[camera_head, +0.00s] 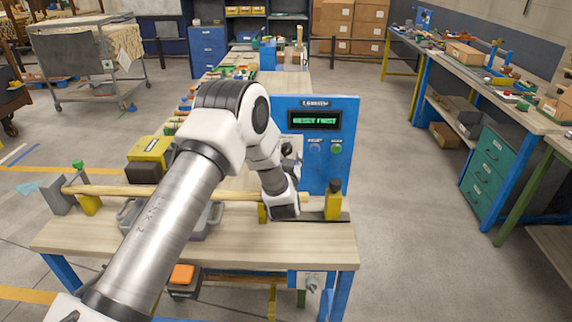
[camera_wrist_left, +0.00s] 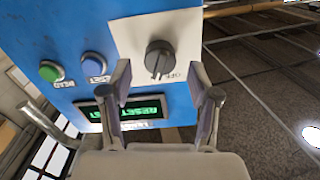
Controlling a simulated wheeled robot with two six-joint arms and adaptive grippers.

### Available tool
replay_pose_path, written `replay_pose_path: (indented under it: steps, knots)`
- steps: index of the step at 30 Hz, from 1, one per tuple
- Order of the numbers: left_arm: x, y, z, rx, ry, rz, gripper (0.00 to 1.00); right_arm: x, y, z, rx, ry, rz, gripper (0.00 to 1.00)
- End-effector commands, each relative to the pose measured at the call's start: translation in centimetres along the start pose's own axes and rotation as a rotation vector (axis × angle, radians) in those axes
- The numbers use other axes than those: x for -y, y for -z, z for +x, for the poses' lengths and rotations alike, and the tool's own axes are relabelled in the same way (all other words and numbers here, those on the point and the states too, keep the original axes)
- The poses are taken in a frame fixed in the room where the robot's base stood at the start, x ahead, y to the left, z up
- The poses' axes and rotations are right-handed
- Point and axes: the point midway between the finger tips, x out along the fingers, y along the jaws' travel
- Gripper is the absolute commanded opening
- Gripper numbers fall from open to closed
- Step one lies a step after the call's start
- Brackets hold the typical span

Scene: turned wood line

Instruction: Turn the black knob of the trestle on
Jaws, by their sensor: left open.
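The black knob (camera_wrist_left: 158,59) sits on a white plate (camera_wrist_left: 126,35) on the blue control panel (camera_wrist_left: 40,25). Its raised grip runs roughly up and down in the left wrist view, and a small label that seems to read OFF is beside it. My left gripper (camera_wrist_left: 160,80) is open, with its two fingers apart on either side below the knob; I cannot tell if they touch it. In the head view, the blue panel (camera_head: 345,170) stands on the workbench, and my left gripper (camera_head: 291,166) is in front of it, largely hidden by my wrist. My right gripper is not in view.
The panel's display (camera_head: 314,120) seems to read RESET FIRST. A blue button (camera_head: 315,147) and a green button (camera_head: 337,148) are below it. A long wooden rod (camera_head: 110,191) lies across supports on the bench. The floor right of the bench is clear.

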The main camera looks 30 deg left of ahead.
Motion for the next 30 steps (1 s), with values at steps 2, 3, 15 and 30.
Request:
replay_pose_path:
  steps: [2,3,15,30]
  knots:
    - [0.0,0.0,-1.7,0.003,-0.002,0.002,0.61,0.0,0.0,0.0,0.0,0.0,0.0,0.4]
    - [-0.1,0.0,-2.7,0.003,-0.003,0.002,0.61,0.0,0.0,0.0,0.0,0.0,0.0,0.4]
    - [0.0,-0.1,-10.3,0.0,-0.001,0.001,0.61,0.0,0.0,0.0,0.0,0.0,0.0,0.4]
    - [0.0,-0.1,-10.4,0.0,0.0,0.0,0.61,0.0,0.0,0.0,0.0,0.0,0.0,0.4]
